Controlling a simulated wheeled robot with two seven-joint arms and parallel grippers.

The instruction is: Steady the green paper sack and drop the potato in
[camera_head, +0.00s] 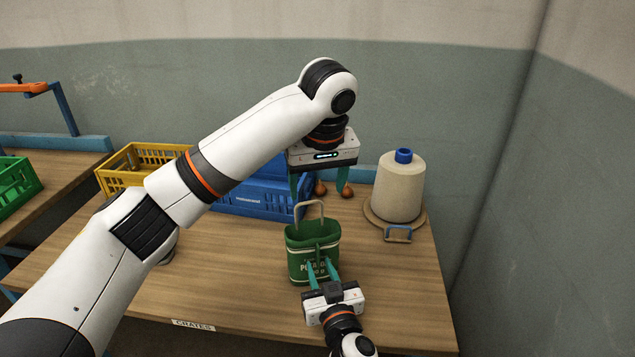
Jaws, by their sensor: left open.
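My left gripper (319,191) is open above and behind the sack, fingers pointing down. Two small brown-orange roundish things, possibly potatoes, show near its fingers: one (320,188) between them, one (347,191) just right of them. They appear to be behind the gripper. My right gripper (320,267) is at the sack's front, its teal fingertips over the lettering. Whether they pinch the sack is unclear.
A blue crate (240,202) and a yellow crate (123,168) stand at the back left of the table (230,282). A large beige thread cone (400,187) with a blue top stands at right on a round base, a blue-handled item (398,235) before it. Table left of the sack is clear.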

